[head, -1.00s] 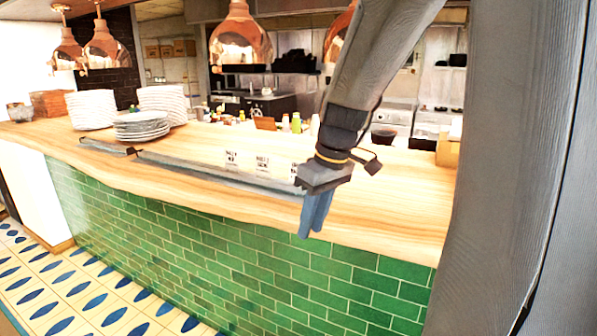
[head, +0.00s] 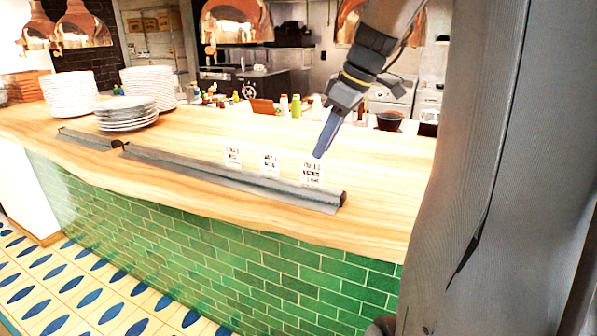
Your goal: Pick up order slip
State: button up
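Three white order slips with dark print stand in a row along a long grey metal rail (head: 215,174) on the wooden counter. They are the left slip (head: 232,155), the middle slip (head: 269,162) and the right slip (head: 312,171). My gripper (head: 319,156), with blue fingers, points down just above the right slip's top edge. The fingers overlap in this view, so the gap between them does not show. I cannot tell whether they touch the slip.
Stacks of white plates (head: 128,113) stand at the left of the wooden counter (head: 190,143). Bottles (head: 296,106) and a dark bowl (head: 390,121) stand at the back. Copper lamps (head: 236,22) hang above. Green tiles face the counter's front.

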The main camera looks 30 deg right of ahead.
aim_at(312, 167)
jog(key=shift+w+f, duration=0.45)
jog(key=shift+f, duration=0.1)
jog(key=p+x, duration=0.2)
jog(key=x, duration=0.4)
jog(key=shift+w+a+f, duration=0.15)
jog(key=shift+w+f, duration=0.1)
grip_shut()
